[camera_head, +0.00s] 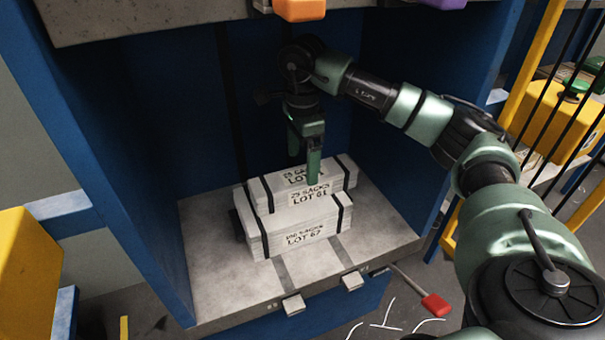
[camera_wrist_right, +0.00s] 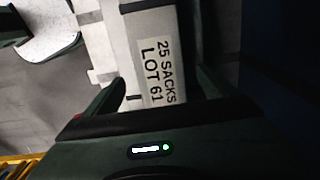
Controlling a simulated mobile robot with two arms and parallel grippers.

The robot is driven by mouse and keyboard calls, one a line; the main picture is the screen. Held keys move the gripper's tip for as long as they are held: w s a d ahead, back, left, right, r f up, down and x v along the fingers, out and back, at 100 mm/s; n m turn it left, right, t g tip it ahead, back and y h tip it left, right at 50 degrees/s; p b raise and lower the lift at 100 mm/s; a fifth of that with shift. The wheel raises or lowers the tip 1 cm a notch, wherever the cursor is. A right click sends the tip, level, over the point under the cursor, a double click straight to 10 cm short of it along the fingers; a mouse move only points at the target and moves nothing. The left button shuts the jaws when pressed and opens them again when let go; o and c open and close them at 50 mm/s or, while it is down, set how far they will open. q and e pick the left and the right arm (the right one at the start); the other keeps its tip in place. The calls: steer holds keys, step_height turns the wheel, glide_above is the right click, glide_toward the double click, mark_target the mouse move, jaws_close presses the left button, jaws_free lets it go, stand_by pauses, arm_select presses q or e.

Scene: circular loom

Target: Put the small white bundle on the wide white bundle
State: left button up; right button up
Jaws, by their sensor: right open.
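The wide white bundle (camera_head: 288,248), labelled LOT 67 with dark straps, lies on the grey shelf of the blue bay in the head view. The small white bundle (camera_head: 336,183), labelled 25 SACKS LOT 61, appears to rest on top of it, toward the back. My right gripper (camera_head: 305,170) points down at the small bundle, open, with one finger in front of it. In the right wrist view the small bundle (camera_wrist_right: 140,30) lies between the two fingers (camera_wrist_right: 160,85). Finger contact is unclear. My left gripper is out of view.
Blue walls enclose the bay on both sides, and a grey slab (camera_head: 130,20) overhangs it. The grey shelf (camera_head: 215,280) is bare around the bundles. A red-handled lever (camera_head: 435,305) projects at the front right. Yellow railing (camera_head: 530,80) stands at the right.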

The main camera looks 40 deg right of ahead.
mark_target(302, 175)
step_height(302, 175, up, 5)
steer(key=shift+f, duration=0.1)
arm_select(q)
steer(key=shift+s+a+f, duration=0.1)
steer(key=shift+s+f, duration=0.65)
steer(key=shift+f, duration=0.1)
arm_select(e)
steer(key=shift+r, duration=0.2)
